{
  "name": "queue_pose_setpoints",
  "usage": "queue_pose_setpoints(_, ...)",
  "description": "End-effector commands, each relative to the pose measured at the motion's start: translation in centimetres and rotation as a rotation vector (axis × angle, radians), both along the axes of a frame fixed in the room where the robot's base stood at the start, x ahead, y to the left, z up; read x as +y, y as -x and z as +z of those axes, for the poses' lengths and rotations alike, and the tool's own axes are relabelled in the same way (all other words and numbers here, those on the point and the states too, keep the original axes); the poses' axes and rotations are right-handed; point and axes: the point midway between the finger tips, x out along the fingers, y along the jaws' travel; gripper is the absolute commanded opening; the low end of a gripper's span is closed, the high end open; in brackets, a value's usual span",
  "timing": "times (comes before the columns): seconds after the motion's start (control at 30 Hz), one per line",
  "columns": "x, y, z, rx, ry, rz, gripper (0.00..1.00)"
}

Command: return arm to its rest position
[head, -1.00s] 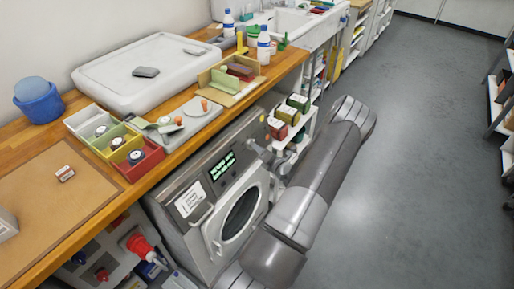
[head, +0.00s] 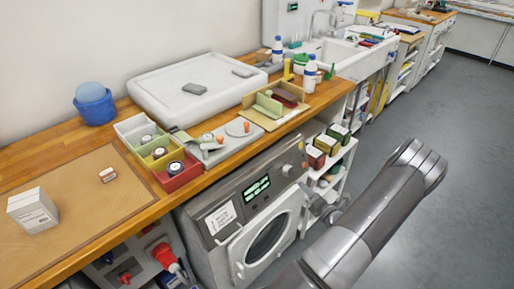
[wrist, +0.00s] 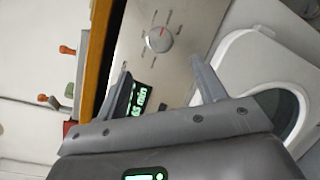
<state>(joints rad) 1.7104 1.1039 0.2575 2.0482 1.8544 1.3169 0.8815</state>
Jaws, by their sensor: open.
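My gripper (wrist: 163,88) is open and empty, its two fingers spread in the wrist view in front of the steel washing machine's panel (wrist: 180,62). The panel has a round dial (wrist: 160,39) and a green lit display reading minutes (wrist: 138,98). The pale door (wrist: 240,62) with its dark round window is at the right of that view. In the head view, the washing machine (head: 215,262) stands under the wooden counter. My arm reaches up the right side, and my gripper (head: 322,208) is small and partly hidden beside the machine's right edge.
The wooden counter (head: 120,222) holds a white tray (head: 155,103), coloured bins (head: 182,175) and a blue tub (head: 95,104). A white shelf (head: 342,165) with boxes stands right of the machine. The grey floor (head: 460,200) at right is clear.

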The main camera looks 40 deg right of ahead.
Motion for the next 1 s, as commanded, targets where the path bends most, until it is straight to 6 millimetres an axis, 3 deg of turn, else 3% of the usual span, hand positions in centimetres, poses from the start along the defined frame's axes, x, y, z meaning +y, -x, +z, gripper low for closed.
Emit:
queue_pose_setpoints(0.27, 0.3, -0.6, 0.5, 0.007, 0.017, 0.023, 0.64)
queue_pose_setpoints(0.43, 3.2, -4.4, 3.9, 0.056, 0.146, 0.197, 0.64)
queue_pose_setpoints(0.7, 12.9, -11.6, 11.2, 0.156, 0.513, 0.651, 0.64)
queue_pose_setpoints(1.0, 24.6, -14.8, 17.6, 0.197, 0.969, 1.121, 0.64)
